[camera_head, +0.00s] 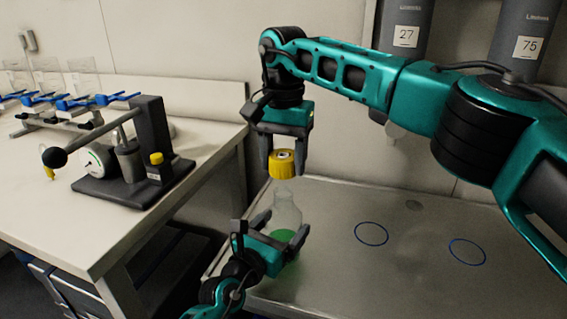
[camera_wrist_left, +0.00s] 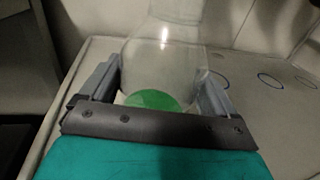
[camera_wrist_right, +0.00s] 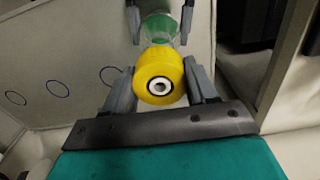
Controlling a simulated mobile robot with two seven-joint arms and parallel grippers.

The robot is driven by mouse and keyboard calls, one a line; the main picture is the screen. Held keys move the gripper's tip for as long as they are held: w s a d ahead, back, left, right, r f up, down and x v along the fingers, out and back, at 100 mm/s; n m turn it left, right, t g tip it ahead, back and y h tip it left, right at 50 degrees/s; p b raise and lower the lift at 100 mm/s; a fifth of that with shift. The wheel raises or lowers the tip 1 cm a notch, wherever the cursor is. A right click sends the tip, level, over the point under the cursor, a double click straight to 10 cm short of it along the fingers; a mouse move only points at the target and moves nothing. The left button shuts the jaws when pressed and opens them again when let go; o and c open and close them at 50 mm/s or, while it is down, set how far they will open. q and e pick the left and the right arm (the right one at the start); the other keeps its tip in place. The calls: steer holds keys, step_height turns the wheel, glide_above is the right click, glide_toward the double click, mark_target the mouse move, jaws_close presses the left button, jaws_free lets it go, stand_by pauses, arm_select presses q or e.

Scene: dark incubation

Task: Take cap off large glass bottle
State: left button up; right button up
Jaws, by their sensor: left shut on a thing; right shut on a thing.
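The large glass bottle (camera_head: 287,212) is clear, with green liquid in its lower part. It looks upright at the left end of the grey bench. My left gripper (camera_head: 272,228) is shut around its body; the left wrist view shows the bottle (camera_wrist_left: 165,65) between both fingers. The yellow cap (camera_head: 282,164) has a round white and black centre. My right gripper (camera_head: 284,158) points down and is shut on the cap from both sides. The cap is above the bottle's open neck, with a small gap between them. The cap (camera_wrist_right: 160,77) also shows in the right wrist view, in front of the bottle.
A white table (camera_head: 120,225) on the left carries a dark stand device (camera_head: 135,165) with a gauge and a black ball knob. Blue circles (camera_head: 371,234) mark free room on the grey bench (camera_head: 400,285). Grey cylinders labelled 27 (camera_head: 405,36) and 75 hang behind my right arm.

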arm_select(q)
steer(key=o, duration=1.8)
steer(key=p+v, duration=0.1)
steer(key=v, duration=1.1)
steer(key=shift+p, duration=0.4)
arm_select(e)
steer(key=shift+r, duration=0.85)
